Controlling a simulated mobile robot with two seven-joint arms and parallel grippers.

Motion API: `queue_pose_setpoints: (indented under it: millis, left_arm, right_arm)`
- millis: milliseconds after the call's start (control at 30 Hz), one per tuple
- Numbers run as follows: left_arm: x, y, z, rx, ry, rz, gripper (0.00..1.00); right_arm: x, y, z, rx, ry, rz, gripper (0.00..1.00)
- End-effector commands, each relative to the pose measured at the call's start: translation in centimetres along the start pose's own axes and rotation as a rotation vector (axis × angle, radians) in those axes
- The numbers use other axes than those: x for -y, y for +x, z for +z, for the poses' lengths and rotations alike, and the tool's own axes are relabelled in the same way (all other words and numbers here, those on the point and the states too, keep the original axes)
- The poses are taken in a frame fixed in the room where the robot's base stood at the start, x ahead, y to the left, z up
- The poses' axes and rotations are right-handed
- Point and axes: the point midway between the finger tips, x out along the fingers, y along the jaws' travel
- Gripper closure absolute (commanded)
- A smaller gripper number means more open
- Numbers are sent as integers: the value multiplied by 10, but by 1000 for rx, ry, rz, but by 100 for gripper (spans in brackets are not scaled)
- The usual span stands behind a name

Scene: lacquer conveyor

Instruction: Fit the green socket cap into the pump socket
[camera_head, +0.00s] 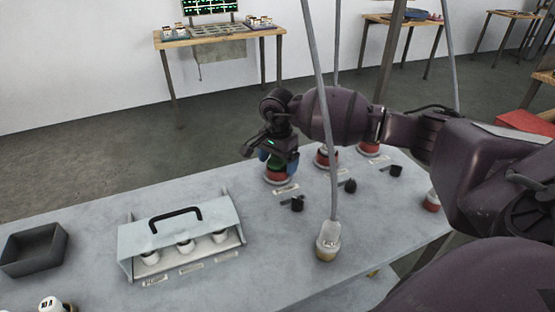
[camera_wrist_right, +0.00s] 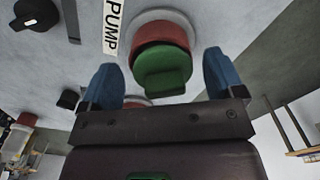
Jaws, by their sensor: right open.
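The green socket cap (camera_wrist_right: 165,70) is at the mouth of the red pump socket (camera_wrist_right: 160,37), beside the "PUMP" label (camera_wrist_right: 114,25). It touches or overlaps the socket; I cannot tell how deep it sits. In the head view the green cap (camera_head: 277,161) shows just above the red pump socket (camera_head: 276,175) at the table's far edge. My right gripper (camera_head: 275,159) is over it. In the wrist view its blue fingers stand apart on either side of the cap, with visible gaps. My left gripper is out of view.
More red sockets (camera_head: 326,157) stand along the far edge, with black knobs (camera_head: 297,204) before them. A grey post rises from a pale base (camera_head: 327,247). A handled rack (camera_head: 180,228) with white cups and a dark tray (camera_head: 33,250) are at left. The table's middle front is clear.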

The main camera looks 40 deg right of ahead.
Motion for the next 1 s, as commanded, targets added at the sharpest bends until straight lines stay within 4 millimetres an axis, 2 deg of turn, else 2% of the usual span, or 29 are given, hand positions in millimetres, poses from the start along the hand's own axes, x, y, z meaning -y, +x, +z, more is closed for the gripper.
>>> queue_pose_setpoints:
  millis: [367,500,600,800,1000]
  left_arm:
    - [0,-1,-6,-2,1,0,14]
    - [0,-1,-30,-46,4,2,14]
    - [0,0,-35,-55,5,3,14]
    - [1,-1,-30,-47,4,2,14]
    - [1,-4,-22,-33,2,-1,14]
  right_arm:
    - [0,-1,0,0,0,-2,12]
    - [1,-33,0,-3,-1,-8,12]
    - [1,-53,-1,-3,-1,-6,12]
    - [0,-86,0,-2,0,-5,12]
    - [0,-105,0,-1,1,-2,12]
